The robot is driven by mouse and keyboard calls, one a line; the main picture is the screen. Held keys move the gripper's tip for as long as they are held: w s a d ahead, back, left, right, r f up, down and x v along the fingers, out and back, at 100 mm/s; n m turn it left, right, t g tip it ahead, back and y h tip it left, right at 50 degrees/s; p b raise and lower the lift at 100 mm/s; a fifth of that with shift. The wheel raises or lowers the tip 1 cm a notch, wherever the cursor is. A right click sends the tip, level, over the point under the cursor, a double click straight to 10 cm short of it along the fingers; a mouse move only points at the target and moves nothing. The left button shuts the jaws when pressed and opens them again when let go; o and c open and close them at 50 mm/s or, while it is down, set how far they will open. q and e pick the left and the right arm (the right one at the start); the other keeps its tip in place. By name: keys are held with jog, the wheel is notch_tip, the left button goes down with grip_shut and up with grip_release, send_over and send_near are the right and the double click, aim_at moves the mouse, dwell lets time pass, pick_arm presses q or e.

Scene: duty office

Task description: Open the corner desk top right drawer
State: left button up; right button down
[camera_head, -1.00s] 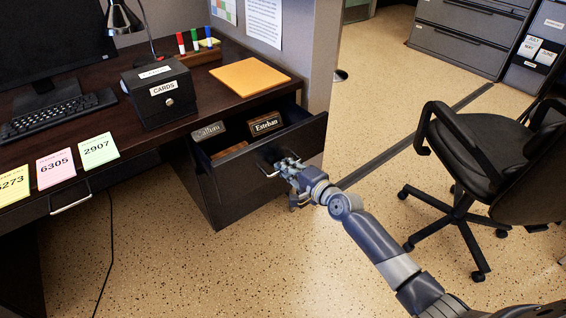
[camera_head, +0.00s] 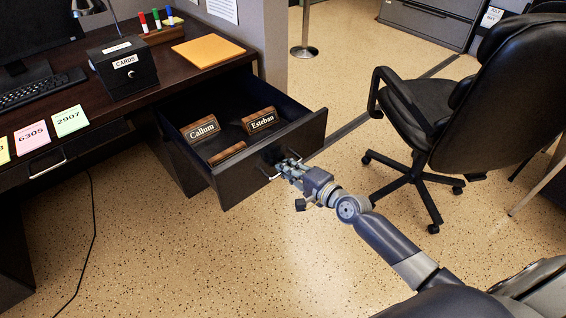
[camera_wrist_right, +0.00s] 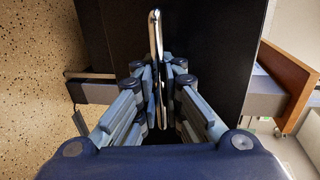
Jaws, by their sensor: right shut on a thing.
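The corner desk top right drawer (camera_head: 233,172) is pulled well out in the head view. Its dark front faces me, and name plates reading Callum (camera_head: 202,128) and Esteban (camera_head: 261,121) and a third plate (camera_head: 227,153) lie inside. My right gripper (camera_head: 286,167) is at the drawer front, shut on the metal handle. In the right wrist view the fingers (camera_wrist_right: 158,88) close around the shiny handle (camera_wrist_right: 155,38), with the dark drawer front (camera_wrist_right: 210,30) behind. My left gripper is not in view.
The dark desk top (camera_head: 155,70) holds a CARDS box (camera_head: 124,70), an orange folder (camera_head: 208,50), markers, a keyboard and sticky notes. A black office chair (camera_head: 450,110) stands to the right of the drawer. The floor (camera_head: 200,265) in front is clear.

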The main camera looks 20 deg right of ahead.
jog(key=shift+s+d, duration=0.15)
jog(key=shift+s, duration=0.25)
jog(key=c, duration=2)
grip_release()
jog(key=shift+s, duration=0.1)
jog(key=v, duration=1.2)
